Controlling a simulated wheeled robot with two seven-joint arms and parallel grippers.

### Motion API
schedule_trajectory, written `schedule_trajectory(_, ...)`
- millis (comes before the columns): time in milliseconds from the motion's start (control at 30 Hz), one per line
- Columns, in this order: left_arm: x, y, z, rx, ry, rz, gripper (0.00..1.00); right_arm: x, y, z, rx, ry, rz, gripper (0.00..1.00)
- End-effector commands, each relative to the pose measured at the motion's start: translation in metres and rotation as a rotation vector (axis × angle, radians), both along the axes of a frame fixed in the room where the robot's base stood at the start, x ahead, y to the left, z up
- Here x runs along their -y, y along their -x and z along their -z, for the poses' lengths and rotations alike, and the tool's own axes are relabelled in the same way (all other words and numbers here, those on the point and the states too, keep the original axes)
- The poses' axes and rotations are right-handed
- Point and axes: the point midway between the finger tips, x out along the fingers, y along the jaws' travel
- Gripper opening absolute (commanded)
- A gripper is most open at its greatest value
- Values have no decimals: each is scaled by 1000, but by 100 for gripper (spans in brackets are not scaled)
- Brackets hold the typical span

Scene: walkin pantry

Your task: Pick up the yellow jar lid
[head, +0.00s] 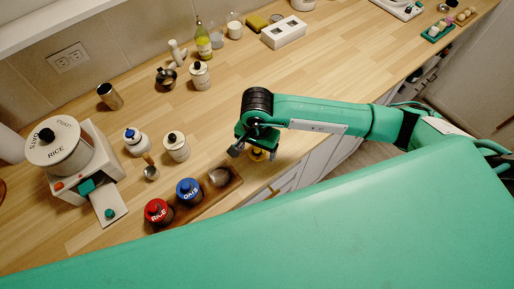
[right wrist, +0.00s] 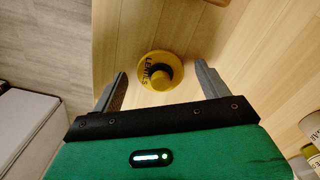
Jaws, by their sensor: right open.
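The yellow jar lid (right wrist: 147,64) is round, with dark lettering that looks like "LENTILS" and a dark knob in its middle. It lies close to the counter's edge, between and just ahead of the fingertips in the right wrist view. My right gripper (right wrist: 161,72) is open and empty, one finger to each side of the lid, with no contact seen. In the head view the right gripper (head: 252,153) points down over the lid (head: 257,155), hiding most of it. My left gripper is not in view.
White canisters and a scale-like stand (head: 82,165) are farther left.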

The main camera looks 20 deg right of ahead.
Motion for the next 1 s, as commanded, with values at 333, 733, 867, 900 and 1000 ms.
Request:
schedule_trajectory(333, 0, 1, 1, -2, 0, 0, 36, 0, 0, 1, 1, -1, 0, 52)
schedule_trajectory(733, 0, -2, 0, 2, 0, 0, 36, 0, 0, 0, 1, -1, 0, 30)
schedule_trajectory(867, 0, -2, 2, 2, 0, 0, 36, 0, -1, -2, 1, -1, 0, 30)
schedule_trajectory(900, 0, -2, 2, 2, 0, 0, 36, 0, -1, -4, 2, -2, 0, 30)
schedule_trajectory(1000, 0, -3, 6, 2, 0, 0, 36, 0, -2, -12, 3, -2, 0, 30)
